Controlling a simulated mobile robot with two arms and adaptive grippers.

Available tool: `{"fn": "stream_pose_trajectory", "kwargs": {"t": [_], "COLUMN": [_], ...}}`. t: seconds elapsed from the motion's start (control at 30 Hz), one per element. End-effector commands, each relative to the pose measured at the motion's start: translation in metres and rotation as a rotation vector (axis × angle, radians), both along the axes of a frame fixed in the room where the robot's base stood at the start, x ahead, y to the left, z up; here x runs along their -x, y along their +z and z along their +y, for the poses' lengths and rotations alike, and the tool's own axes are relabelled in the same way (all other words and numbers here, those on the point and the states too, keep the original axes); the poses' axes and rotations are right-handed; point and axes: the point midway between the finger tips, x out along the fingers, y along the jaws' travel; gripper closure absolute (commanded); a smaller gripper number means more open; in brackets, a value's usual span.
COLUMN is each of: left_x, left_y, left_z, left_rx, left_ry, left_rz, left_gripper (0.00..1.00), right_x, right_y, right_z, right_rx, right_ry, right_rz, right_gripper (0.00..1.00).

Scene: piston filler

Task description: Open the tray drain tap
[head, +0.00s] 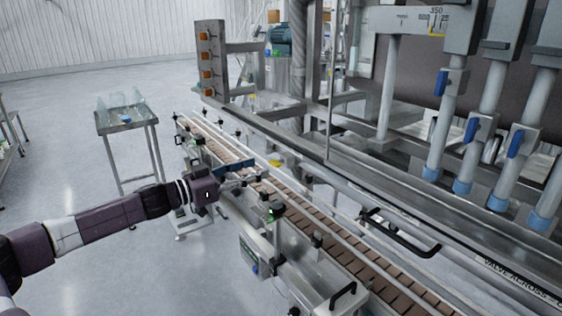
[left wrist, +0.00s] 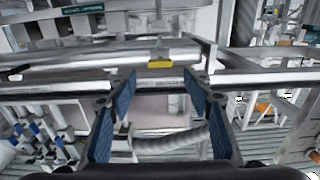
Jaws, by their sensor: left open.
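A small yellow handle (head: 275,163), which looks like the tray drain tap, sits low under the filler's tray edge, just behind the conveyor. In the left wrist view the yellow handle (left wrist: 160,64) lies across the picture beyond and between the fingertips. My left gripper (head: 252,176) reaches over the conveyor from the left, close to the handle. Its blue-padded fingers (left wrist: 160,80) are open with nothing between them, and I see no contact with the handle. My right gripper is not in view.
The conveyor (head: 340,240) with brown slats and side rails runs below my left gripper. A black bar handle (head: 400,232) sticks out at the filler's front. Blue-handled valves (head: 471,130) hang at right. A small table (head: 127,122) with clear items stands at left. The floor at left is open.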

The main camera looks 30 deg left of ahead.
Motion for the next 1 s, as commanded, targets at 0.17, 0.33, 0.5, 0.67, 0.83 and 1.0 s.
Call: {"fn": "stream_pose_trajectory", "kwargs": {"t": [0.17,0.33,0.5,0.67,0.83,1.0], "left_x": [-0.007,-0.015,-0.024,-0.035,-0.048,-0.060], "left_y": [0.002,0.002,0.004,0.003,0.004,0.002], "left_z": [-0.002,-0.005,-0.009,-0.013,-0.020,-0.024], "left_rx": [0.002,0.001,0.000,0.002,0.000,0.001], "left_ry": [0.003,0.002,0.001,0.004,0.001,0.002], "left_rz": [-0.005,-0.004,-0.004,-0.005,-0.003,-0.003], "left_gripper": [0.54,0.54,0.54,0.54,0.54,0.54], "right_x": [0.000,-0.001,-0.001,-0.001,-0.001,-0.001], "right_y": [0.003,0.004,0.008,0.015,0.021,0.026], "right_z": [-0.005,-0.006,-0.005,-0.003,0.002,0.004], "right_rx": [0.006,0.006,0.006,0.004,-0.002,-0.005], "right_ry": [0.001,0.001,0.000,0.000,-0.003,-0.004], "right_rz": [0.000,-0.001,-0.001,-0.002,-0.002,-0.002], "right_gripper": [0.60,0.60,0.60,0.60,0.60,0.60]}}
